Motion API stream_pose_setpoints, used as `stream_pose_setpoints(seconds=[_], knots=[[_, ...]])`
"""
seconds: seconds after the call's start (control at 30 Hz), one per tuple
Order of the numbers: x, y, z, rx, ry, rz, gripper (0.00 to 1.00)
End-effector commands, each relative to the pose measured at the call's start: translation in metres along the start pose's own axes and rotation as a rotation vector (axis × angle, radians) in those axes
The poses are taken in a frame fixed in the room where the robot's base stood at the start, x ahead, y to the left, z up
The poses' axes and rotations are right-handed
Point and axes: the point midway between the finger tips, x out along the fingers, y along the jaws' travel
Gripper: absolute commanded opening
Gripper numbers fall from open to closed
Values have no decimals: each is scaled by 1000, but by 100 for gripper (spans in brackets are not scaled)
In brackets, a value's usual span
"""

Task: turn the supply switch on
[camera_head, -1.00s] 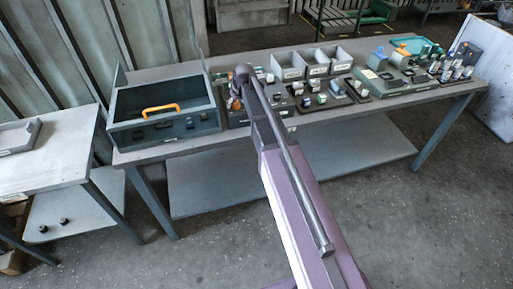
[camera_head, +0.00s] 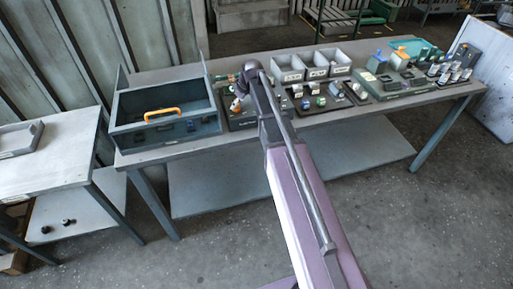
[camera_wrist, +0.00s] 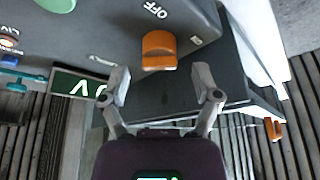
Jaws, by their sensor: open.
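The supply switch appears to be the orange knob (camera_wrist: 159,50) on a dark grey panel (camera_wrist: 110,30) in the wrist view. A white OFF label (camera_wrist: 155,10) is beside it and a white mark (camera_wrist: 196,41) lies to its right. I cannot tell its setting for certain. My gripper (camera_wrist: 163,88) is open and empty. Its two fingers are spread to either side of the knob's lower end in the picture, apart from it as far as I can see. In the head view my arm hides much of the panel, and the fingers are not clear.
In the head view an open grey box (camera_head: 205,128) with an orange handle (camera_head: 162,113) stands left of the panel. Grey bins (camera_head: 314,72) and several small parts fill the bench to the right.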

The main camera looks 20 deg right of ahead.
Motion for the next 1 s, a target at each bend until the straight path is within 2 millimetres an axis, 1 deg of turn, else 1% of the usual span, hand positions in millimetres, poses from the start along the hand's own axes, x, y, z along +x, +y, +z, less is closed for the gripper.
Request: stream_pose_setpoints(seconds=[0.03,1.0], knots=[[-9,0,-1,1,0,0,81],[-97,0,-1,3,0,1,81]])
